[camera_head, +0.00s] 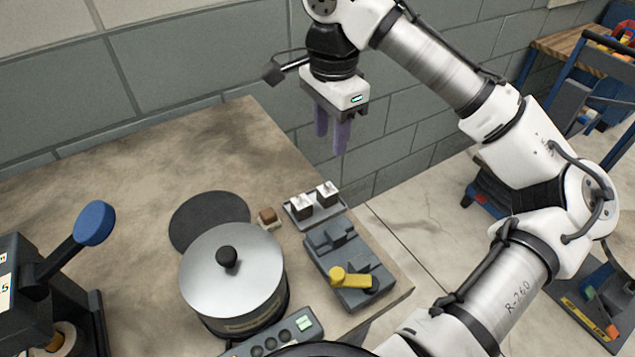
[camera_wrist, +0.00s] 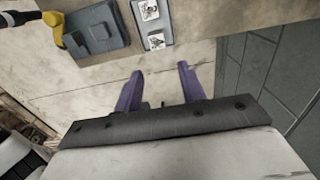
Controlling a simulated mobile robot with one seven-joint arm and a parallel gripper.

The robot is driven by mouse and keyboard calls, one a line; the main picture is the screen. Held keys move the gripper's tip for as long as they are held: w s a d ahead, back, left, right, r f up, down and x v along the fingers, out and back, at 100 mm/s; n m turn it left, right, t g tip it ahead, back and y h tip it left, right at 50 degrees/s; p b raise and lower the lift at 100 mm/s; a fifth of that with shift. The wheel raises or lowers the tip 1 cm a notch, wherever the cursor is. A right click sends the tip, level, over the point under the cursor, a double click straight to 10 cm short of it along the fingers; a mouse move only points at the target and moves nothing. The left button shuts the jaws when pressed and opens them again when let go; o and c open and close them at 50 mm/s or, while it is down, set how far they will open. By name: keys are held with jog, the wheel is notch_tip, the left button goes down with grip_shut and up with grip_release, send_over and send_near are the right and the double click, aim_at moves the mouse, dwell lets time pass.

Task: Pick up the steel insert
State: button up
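Two small silvery blocks with dark tops or markings, likely steel inserts, stand upright on a shallow grey tray (camera_head: 318,217) near the bench's right edge. One is the left block (camera_head: 302,207), the other the right block (camera_head: 327,194). In the wrist view the blocks (camera_wrist: 149,10) and (camera_wrist: 156,40) sit on the tray (camera_wrist: 139,27) at the top. I cannot tell which block the task means. My gripper (camera_head: 332,140) hangs in the air above and behind the tray, fingers down. Its purple fingers (camera_wrist: 160,78) are apart with nothing between them.
A grey fixture with a yellow handle (camera_head: 349,277) stands just in front of the tray. A large lidded pot (camera_head: 235,278), a dark round mat (camera_head: 207,215) and a small brown block (camera_head: 267,216) lie left. A blue-knobbed lever press (camera_head: 94,224) stands far left. The back bench is clear.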

send_over(325, 190)
jog(key=f, duration=0.8)
jog(key=shift+w+d, duration=0.3)
jog(key=shift+d, duration=0.1)
jog(key=f, duration=0.1)
jog(key=f+p, duration=0.1)
jog(key=f, duration=0.2)
jog(key=shift+s+a+f, duration=0.3)
jog(key=shift+s+a, duration=0.1)
jog(key=shift+f, duration=0.5)
grip_shut()
